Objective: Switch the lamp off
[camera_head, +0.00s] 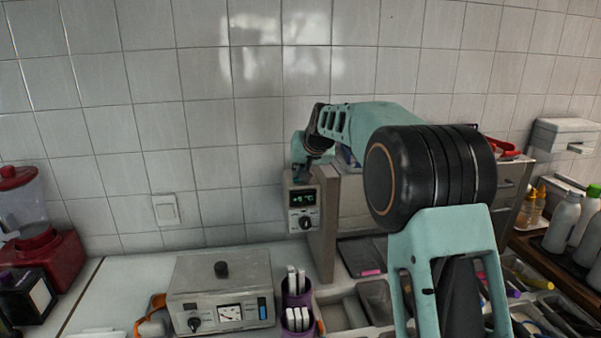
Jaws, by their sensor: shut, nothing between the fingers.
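No lamp that I can make out shows in the head view. A white wall switch (166,210) is on the tiled wall left of centre. A small control box (303,222) with a lit green display and a dark knob is at the left end of the metal cabinet. My gripper (301,174) is small and partly hidden by my own arm, pointing down close above this box. It looks shut and empty. I cannot tell whether it touches the box.
A metal appliance (220,290) with a gauge and knob stands on the counter. Purple holders (296,290) with white items stand beside it. A red blender (38,255) is at far left. Bottles (565,220) and a tray of utensils are at right.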

